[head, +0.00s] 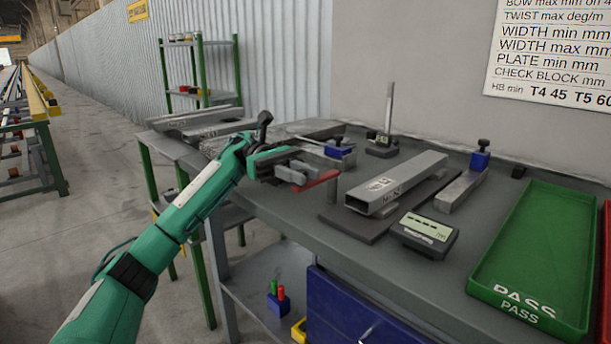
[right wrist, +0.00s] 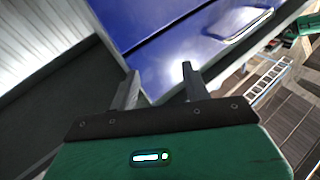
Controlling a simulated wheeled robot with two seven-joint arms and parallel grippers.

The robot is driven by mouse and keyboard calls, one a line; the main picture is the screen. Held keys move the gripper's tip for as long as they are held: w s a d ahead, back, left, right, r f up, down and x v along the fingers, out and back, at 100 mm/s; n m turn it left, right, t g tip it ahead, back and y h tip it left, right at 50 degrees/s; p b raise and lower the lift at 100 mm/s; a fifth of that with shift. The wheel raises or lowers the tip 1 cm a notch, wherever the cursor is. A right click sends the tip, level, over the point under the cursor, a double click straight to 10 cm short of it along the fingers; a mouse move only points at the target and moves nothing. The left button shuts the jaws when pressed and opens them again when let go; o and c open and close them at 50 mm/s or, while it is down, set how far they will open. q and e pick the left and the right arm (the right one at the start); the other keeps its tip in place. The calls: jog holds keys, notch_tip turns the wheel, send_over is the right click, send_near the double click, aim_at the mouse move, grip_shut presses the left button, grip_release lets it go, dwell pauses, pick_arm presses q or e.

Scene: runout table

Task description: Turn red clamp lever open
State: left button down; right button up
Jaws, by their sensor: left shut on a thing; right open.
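The red clamp lever (head: 317,184) shows in the head view near the left part of the table's front edge. My left gripper (head: 292,176) reaches in from the left and is shut on the lever, near its left end. The fingers hide that end and most of the clamp body. The lever's free end points right and a little up. My right gripper (right wrist: 157,82) is open and empty in the right wrist view, with a blue drawer front (right wrist: 180,35) beyond its fingers. The right gripper does not show in the head view.
A square steel tube (head: 400,180) lies on a dark plate right of the clamp. A gauge with a display (head: 424,234) stands in front of it. A green PASS tray (head: 540,250) is at the right.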

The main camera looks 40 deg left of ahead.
pick_arm(q)
jog(key=c, duration=1.3)
grip_release()
jog(key=shift+o, duration=0.2)
jog(key=shift+a, duration=0.1)
jog(key=shift+w+a, duration=0.15)
jog(key=shift+a, duration=0.2)
jog(key=a, duration=0.3)
jog(key=w+a, duration=0.1)
jog(key=a, duration=0.3)
jog(key=a+p, duration=0.1)
jog(key=a, duration=0.2)
jog(key=shift+w+a, duration=0.2)
jog(key=shift+w, duration=0.15)
jog(key=shift+w+a, duration=0.2)
jog(key=shift+a, duration=1)
pick_arm(e)
jog(key=shift+s+a+f+g, duration=0.3)
jog(key=shift+f+g, duration=0.25)
jog(key=shift+f, duration=0.35)
jog(key=shift+s+a+f+g, duration=0.15)
jog(key=shift+s+f+g, duration=0.2)
jog(key=shift+f+g, duration=0.4)
jog(key=shift+s+a+f+g, duration=0.25)
jog(key=shift+s+f+g, duration=0.15)
jog(key=shift+f, duration=0.65)
